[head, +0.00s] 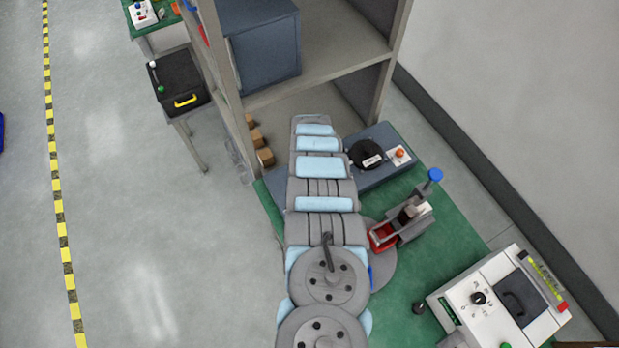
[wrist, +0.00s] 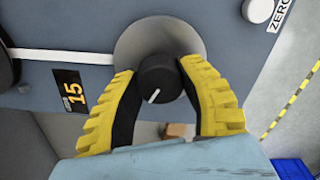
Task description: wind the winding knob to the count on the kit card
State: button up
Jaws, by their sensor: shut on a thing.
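In the wrist view my gripper (wrist: 159,70) is shut on the knob, a yellow ribbed finger on each side. The pointer line points down and slightly left in that view. A black plate with a yellow 15 (wrist: 74,95) is left of the knob; I cannot tell whether it is the kit card. In the head view my arm hides the knob and my gripper.
The head view shows the blue-grey unit (head: 370,184) with a black reel (head: 366,154) and an orange button (head: 400,153). A white ZERO label (wrist: 282,15) is at upper right in the wrist view. A lever device (head: 405,220) and a white instrument (head: 480,297) stand to the right.

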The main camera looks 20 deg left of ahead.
jog(key=shift+n, duration=0.4)
jog(key=o, duration=1.2)
jog(key=shift+r, duration=6)
